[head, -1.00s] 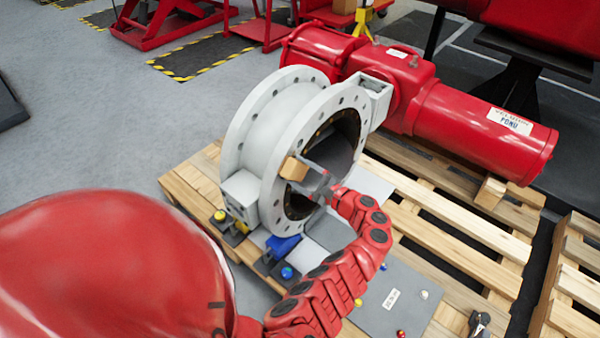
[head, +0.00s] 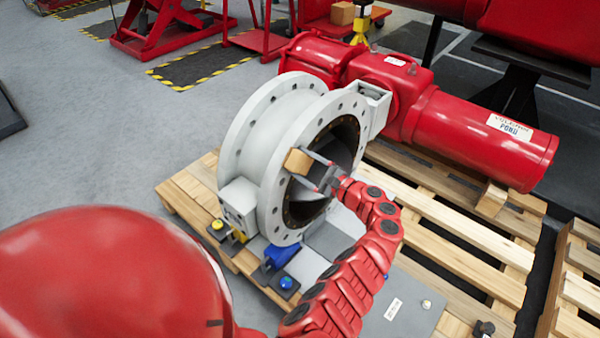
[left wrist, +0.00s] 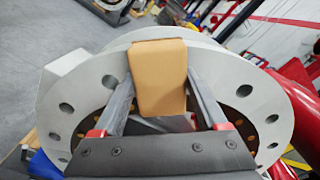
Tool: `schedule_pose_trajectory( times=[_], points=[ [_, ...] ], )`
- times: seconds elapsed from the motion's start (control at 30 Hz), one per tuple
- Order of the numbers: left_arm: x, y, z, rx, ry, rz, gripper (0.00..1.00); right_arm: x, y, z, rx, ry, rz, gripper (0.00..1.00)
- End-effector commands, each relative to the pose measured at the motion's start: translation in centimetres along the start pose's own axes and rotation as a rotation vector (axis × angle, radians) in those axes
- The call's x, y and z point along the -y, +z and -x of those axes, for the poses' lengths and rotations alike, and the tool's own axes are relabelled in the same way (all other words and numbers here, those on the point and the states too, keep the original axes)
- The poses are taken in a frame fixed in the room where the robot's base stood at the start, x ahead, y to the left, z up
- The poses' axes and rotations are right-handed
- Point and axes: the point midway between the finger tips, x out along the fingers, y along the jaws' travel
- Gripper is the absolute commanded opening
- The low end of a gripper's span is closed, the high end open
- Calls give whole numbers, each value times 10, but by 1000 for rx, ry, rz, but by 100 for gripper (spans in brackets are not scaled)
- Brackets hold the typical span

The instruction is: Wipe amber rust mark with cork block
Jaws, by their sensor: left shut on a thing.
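The cork block (head: 298,161) is a tan block held between the fingers of my left gripper (head: 315,168), in front of the white valve flange's face. In the left wrist view the cork block (left wrist: 158,75) sits upright between the two grey fingers of the gripper (left wrist: 158,100), over the upper rim of the white flange (left wrist: 85,95). I cannot tell whether the block touches the flange. The white valve body (head: 262,135) stands on a wooden pallet (head: 190,190). No amber rust mark can be made out. My right gripper is not in view.
A red actuator cylinder (head: 475,135) extends from the valve to the right. A blue clamp (head: 280,256) and a yellow-topped piece (head: 217,225) sit at the valve's base. A grey plate (head: 405,305) lies on the pallet at the front. Open floor lies to the left.

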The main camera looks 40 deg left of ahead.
Motion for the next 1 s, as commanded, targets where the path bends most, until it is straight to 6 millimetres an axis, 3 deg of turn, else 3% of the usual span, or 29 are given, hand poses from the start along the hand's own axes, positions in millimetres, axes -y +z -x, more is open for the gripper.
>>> schedule_pose_trajectory(
  times=[0.3, 0.53, 0.77, 1.0],
  points=[
    [25, 0, -3, 2, 3, 1, 30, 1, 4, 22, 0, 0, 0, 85],
    [33, 4, -5, 4, 2, 0, 30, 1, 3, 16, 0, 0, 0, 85],
    [26, 5, -6, 6, -2, -1, 30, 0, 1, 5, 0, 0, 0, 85],
    [2, 4, -4, 6, 0, -4, 30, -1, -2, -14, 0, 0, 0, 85]
  ],
)
